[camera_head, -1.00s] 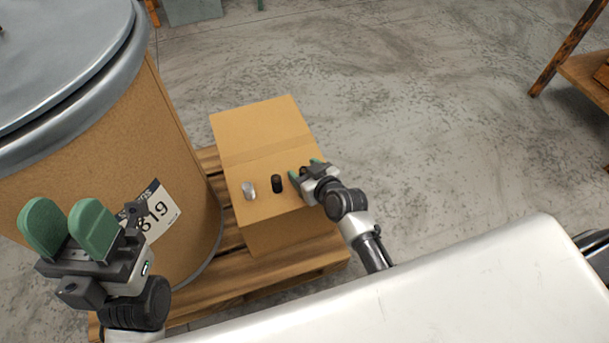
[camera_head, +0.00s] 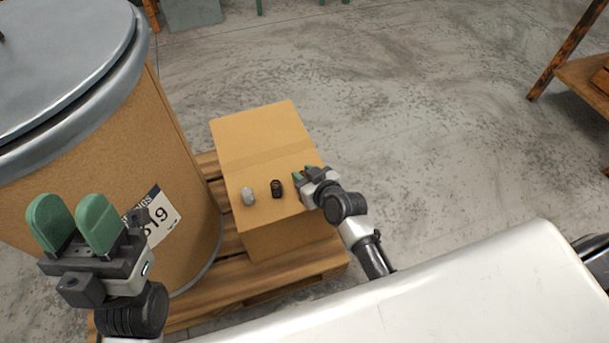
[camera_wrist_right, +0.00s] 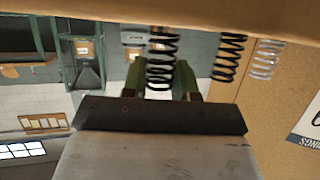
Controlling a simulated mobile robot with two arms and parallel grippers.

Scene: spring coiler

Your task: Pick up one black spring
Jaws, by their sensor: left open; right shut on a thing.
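My right gripper (camera_head: 305,172) is low over the right side of the cardboard box top (camera_head: 262,140). In the right wrist view its green fingers (camera_wrist_right: 160,80) are shut on a black spring (camera_wrist_right: 160,72), which still stands at the box surface. The head view hides this held spring behind the gripper. Another black spring (camera_head: 277,188) stands free to the left of the gripper; it also shows in the right wrist view (camera_wrist_right: 228,56). A silver spring (camera_head: 248,196) stands left of that one. My left gripper (camera_head: 77,225) is open and empty, in front of the drum.
A large cardboard drum (camera_head: 100,150) with a grey metal lid and a label stands left of the box. Both rest on a wooden pallet (camera_head: 285,278). Floor beyond the box is clear.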

